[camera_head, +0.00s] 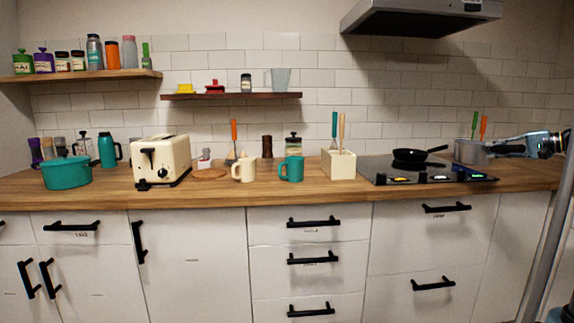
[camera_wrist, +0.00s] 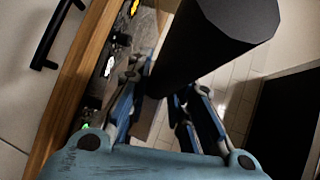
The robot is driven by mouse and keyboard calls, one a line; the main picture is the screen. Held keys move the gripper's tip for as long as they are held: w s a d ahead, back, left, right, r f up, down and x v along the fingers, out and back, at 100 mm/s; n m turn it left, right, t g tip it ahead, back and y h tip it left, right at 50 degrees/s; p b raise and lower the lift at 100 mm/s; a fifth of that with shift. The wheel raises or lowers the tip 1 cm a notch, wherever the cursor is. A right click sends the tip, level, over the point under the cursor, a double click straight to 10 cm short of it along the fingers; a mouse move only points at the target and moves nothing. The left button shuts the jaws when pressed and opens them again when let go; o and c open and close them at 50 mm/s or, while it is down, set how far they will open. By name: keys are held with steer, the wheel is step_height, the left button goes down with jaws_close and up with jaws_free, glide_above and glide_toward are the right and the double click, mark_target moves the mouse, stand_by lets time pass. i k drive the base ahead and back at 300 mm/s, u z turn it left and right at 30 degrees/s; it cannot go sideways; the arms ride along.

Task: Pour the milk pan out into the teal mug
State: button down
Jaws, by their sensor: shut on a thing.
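The milk pan, a grey metal pan (camera_head: 470,152), is at the right end of the counter by the hob. It looks upright; I cannot tell whether it touches the surface. My gripper (camera_head: 497,149) is just right of it, level with its rim. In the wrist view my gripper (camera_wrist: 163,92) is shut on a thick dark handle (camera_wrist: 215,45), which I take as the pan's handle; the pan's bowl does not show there. The teal mug (camera_head: 291,168) stands upright on the counter left of the utensil box. The inside of mug and pan is hidden.
A black frying pan (camera_head: 411,156) sits on the hob (camera_head: 375,168) between the milk pan and the mug. A cream utensil box (camera_head: 338,165) with tall tools stands right of the mug. A cream mug (camera_head: 244,170) is left of it. The range hood (camera_head: 420,17) hangs above.

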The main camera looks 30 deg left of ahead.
mark_target(294, 165)
steer(key=z, duration=0.05)
steer(key=k, duration=1.75)
steer(key=u, duration=0.8)
steer(key=i, duration=1)
